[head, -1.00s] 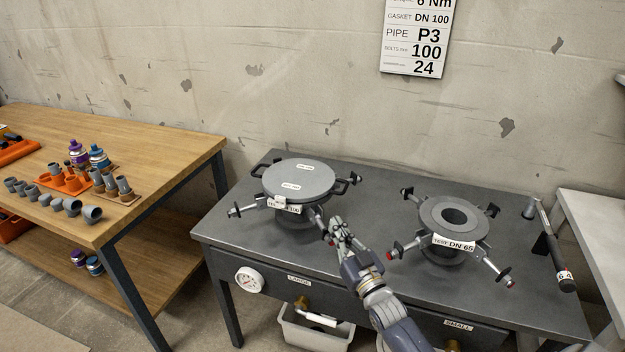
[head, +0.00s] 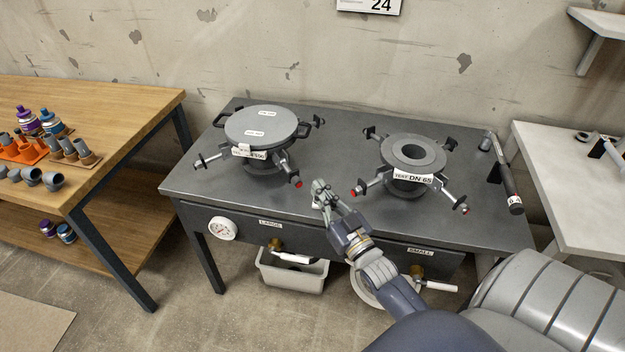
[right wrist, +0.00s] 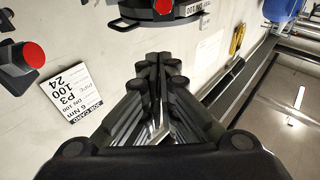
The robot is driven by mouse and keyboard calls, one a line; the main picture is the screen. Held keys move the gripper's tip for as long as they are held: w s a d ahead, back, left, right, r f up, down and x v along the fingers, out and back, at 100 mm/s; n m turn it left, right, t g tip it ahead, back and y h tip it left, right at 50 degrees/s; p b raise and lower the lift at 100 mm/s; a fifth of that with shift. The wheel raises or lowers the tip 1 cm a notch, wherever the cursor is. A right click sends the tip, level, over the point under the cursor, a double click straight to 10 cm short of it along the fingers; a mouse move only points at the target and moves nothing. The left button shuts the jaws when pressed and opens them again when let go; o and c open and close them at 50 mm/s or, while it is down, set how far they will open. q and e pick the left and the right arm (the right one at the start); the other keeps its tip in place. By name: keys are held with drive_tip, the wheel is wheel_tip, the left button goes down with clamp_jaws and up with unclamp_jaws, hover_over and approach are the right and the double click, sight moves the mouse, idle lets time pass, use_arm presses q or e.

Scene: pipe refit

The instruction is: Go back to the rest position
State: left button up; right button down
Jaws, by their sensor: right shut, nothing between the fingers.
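My right gripper (head: 321,194) is over the front edge of the dark grey test bench (head: 330,135), between its two round fixtures. It is shut and empty, and its closed fingers (right wrist: 160,85) fill the middle of the right wrist view. The left fixture has a grey round lid (head: 262,127) with black handles. The right fixture, labelled DN 65, has an open ring flange (head: 412,152). The gripper looks apart from both fixtures. My left gripper is not in view.
A wooden table (head: 120,110) with pipe fittings and cans stands at the left. A torque wrench (head: 508,180) lies at the bench's right end. A pale table (head: 570,180) stands at the right. A grey bin (head: 292,272) is below the bench.

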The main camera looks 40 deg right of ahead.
drive_tip(key=shift+s, duration=0.45)
drive_tip(key=s+a+f+g, duration=0.2)
drive_tip(key=s+f+g, duration=0.1)
drive_tip(key=f, duration=0.8)
drive_tip(key=s+a+f+g, duration=0.2)
drive_tip(key=s+f+g, duration=0.15)
drive_tip(key=f, duration=0.75)
drive_tip(key=s+a+f+g, duration=0.2)
drive_tip(key=s+f+g, duration=0.1)
drive_tip(key=f, duration=0.8)
drive_tip(key=s+a+f+n+g, duration=0.1)
drive_tip(key=s+a+f+g, duration=0.1)
drive_tip(key=s+f, duration=0.4)
drive_tip(key=s+a+f+n+g+y, duration=0.1)
drive_tip(key=s+a+f+g, duration=0.2)
drive_tip(key=s+f, duration=0.4)
drive_tip(key=s+a+f+n+g, duration=0.1)
drive_tip(key=s+f+g, duration=0.4)
drive_tip(key=s, duration=1.5)
wheel_tip(320, 180, down, 2)
drive_tip(key=shift+a+f, duration=0.25)
drive_tip(key=shift+a, duration=0.5)
